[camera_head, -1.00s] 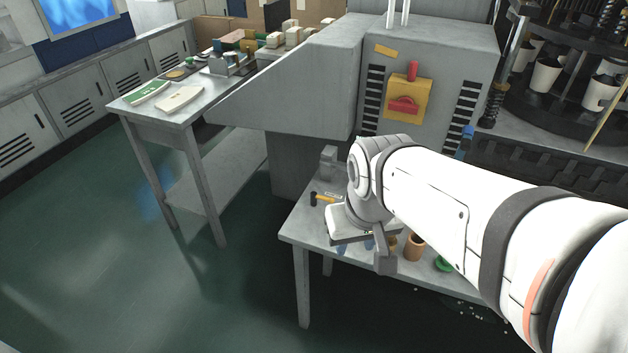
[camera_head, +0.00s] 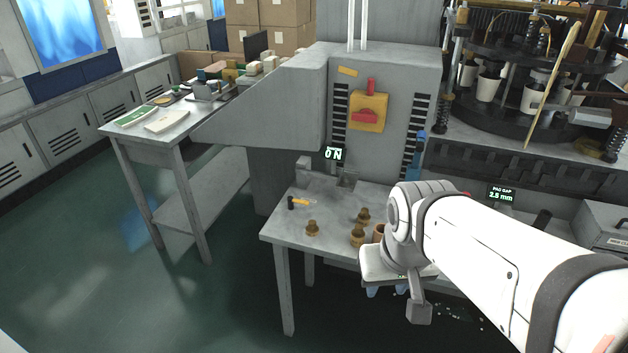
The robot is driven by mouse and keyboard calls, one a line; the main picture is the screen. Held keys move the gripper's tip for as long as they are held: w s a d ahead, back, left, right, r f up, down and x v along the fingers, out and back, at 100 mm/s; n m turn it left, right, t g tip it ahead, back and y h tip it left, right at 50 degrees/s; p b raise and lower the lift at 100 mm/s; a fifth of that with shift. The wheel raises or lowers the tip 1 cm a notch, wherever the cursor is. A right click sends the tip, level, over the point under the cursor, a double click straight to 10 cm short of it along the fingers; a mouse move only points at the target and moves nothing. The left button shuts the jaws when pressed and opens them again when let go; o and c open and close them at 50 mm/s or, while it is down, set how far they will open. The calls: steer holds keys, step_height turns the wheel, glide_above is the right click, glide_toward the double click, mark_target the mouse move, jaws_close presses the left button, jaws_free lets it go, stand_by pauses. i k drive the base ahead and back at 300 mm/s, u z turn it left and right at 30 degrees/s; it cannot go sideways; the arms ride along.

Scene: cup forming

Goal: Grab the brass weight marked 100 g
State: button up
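My gripper (camera_head: 387,291) is to the right of the weights, near the table's front edge. Its two bluish fingertips show apart below the white body, with nothing seen between them. My arm and gripper hide the table's right part.
A grey machine with a yellow switch box (camera_head: 368,112) rises behind the table. A label reads "0 N".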

mark_target(312, 230)
steer(key=z, duration=0.05)
steer(key=i, duration=1)
steer(key=z, duration=0.05)
